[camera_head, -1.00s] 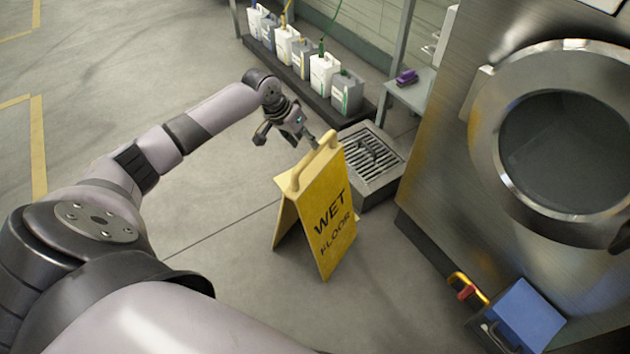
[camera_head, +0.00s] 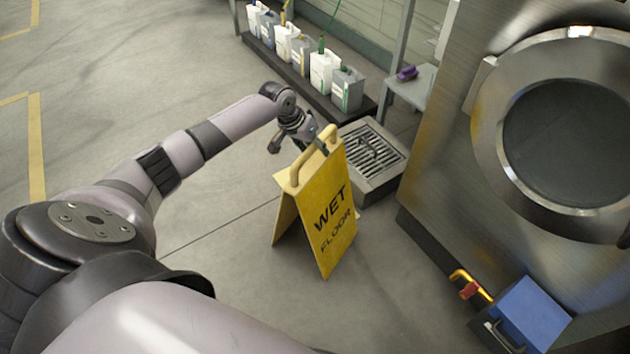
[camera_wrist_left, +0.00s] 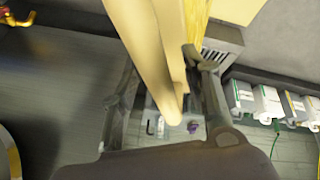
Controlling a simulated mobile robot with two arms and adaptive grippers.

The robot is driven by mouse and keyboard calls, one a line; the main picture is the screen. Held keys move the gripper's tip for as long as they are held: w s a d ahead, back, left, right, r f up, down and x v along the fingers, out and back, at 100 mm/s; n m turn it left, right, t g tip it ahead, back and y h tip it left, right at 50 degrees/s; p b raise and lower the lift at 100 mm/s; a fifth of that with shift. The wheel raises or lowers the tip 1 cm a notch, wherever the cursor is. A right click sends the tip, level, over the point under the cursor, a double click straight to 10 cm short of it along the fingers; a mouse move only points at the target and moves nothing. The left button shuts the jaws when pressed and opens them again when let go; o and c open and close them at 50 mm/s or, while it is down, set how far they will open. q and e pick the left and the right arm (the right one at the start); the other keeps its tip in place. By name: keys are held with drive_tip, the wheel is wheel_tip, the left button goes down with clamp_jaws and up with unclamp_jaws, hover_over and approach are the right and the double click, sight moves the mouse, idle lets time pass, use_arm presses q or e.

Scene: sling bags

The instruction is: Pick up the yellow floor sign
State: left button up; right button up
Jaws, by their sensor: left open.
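The yellow floor sign (camera_head: 336,217) stands on the floor as an open A-frame, its front panel reading WET FLOOR. Its pale yellow handle (camera_head: 303,165) runs along the top. My left gripper (camera_head: 298,146) is open at the handle's far end, one finger on each side in the head view. In the left wrist view, the handle (camera_wrist_left: 165,85) comes in from the top and lies between the open fingers of the gripper (camera_wrist_left: 160,72). Whether a finger touches it, I cannot tell. My right gripper is not in view.
A floor drain grate (camera_head: 372,160) lies just behind the sign. Several jugs (camera_head: 322,72) stand on a low dark rack beyond it. A steel machine with a round door (camera_head: 485,140) is at right, with a blue box (camera_head: 530,313) before it. Floor left of the sign is clear.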

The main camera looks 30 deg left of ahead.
use_arm(q)
drive_tip(key=shift+c, duration=0.4)
clamp_jaws()
idle(0.4)
drive_tip(key=shift+w+r, duration=0.1)
